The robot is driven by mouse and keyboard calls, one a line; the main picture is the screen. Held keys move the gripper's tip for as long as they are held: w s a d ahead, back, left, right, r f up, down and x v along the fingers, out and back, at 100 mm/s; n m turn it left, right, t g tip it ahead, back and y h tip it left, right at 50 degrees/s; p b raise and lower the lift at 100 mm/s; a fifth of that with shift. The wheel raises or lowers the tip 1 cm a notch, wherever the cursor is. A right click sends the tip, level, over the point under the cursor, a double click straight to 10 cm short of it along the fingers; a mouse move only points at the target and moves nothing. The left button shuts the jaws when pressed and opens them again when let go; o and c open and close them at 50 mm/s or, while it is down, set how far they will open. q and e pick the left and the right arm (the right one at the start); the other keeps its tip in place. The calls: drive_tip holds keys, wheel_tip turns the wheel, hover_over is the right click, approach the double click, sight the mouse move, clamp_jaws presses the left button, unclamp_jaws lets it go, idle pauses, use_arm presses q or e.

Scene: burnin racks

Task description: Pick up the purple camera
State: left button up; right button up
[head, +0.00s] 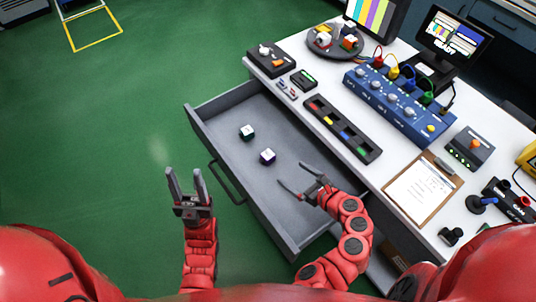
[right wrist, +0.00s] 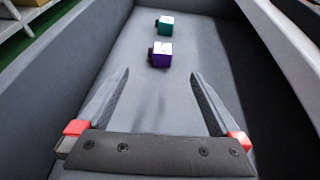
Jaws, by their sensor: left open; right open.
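The purple camera (head: 267,156) is a small cube with a white top, lying on the floor of an open grey drawer (head: 290,205). In the right wrist view the purple camera (right wrist: 161,54) lies beyond the fingertips, roughly midway between them, with a dark lens on its left side. My right gripper (head: 299,184) is open and empty over the drawer, apart from the purple camera and to its right. It also shows in the right wrist view (right wrist: 160,82). My left gripper (head: 184,175) is open and empty, outside the drawer to its left, over the green floor.
A similar teal camera (head: 247,132) lies in the drawer, behind the purple one in the right wrist view (right wrist: 165,25). The drawer walls surround both. The white table (head: 400,172) holds a slotted tray (head: 343,128), a blue console (head: 398,103), a clipboard (head: 422,187) and a round tray (head: 335,52).

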drive_tip(key=p, duration=0.2)
approach(266, 156)
drive_tip(key=x, duration=0.5)
drive_tip(key=shift+w+d+f, duration=0.15)
drive_tip(key=shift+w, duration=0.05)
drive_tip(key=shift+w+a+f, duration=0.15)
drive_tip(key=shift+w+a, duration=0.1)
drive_tip(key=shift+a, duration=0.2)
drive_tip(key=x, duration=0.4)
drive_tip(key=c, duration=1.3)
